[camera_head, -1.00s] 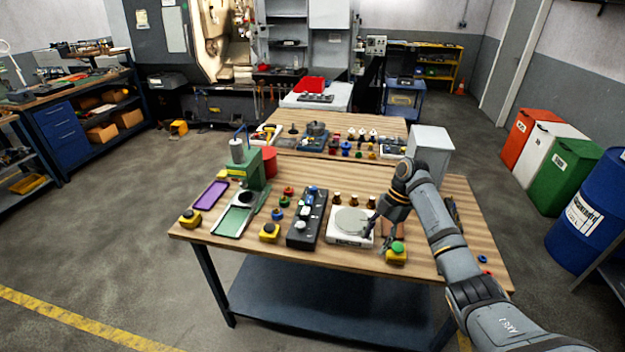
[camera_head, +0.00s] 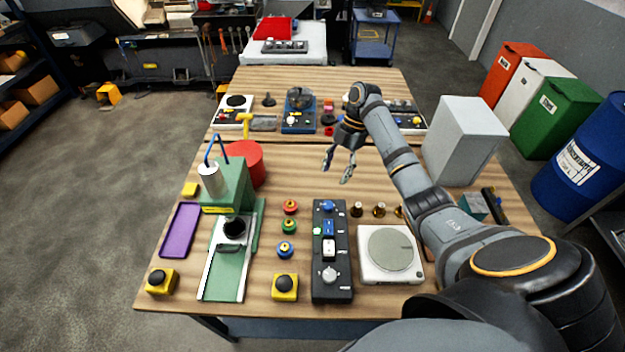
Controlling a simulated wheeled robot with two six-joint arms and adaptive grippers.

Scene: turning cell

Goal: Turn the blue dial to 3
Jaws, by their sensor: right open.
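A black control panel (camera_head: 331,293) lies on the near table. At its far end is a round blue dial (camera_head: 328,207); its marks are too small to read. Below the dial are a blue rocker, a white rocker and a silver knob (camera_head: 329,275). A separate round blue button or knob (camera_head: 285,250) sits left of the panel. My right gripper (camera_head: 338,172) hangs beyond the panel's far end, over the far part of the near table. Its fingers are apart and empty, and it touches nothing visible. My left gripper is out of view.
A white scale-like device (camera_head: 390,268) lies right of the panel, with small brown-topped knobs behind it. A green press (camera_head: 233,187) and purple tray (camera_head: 180,231) stand left. A white box (camera_head: 465,140) stands right.

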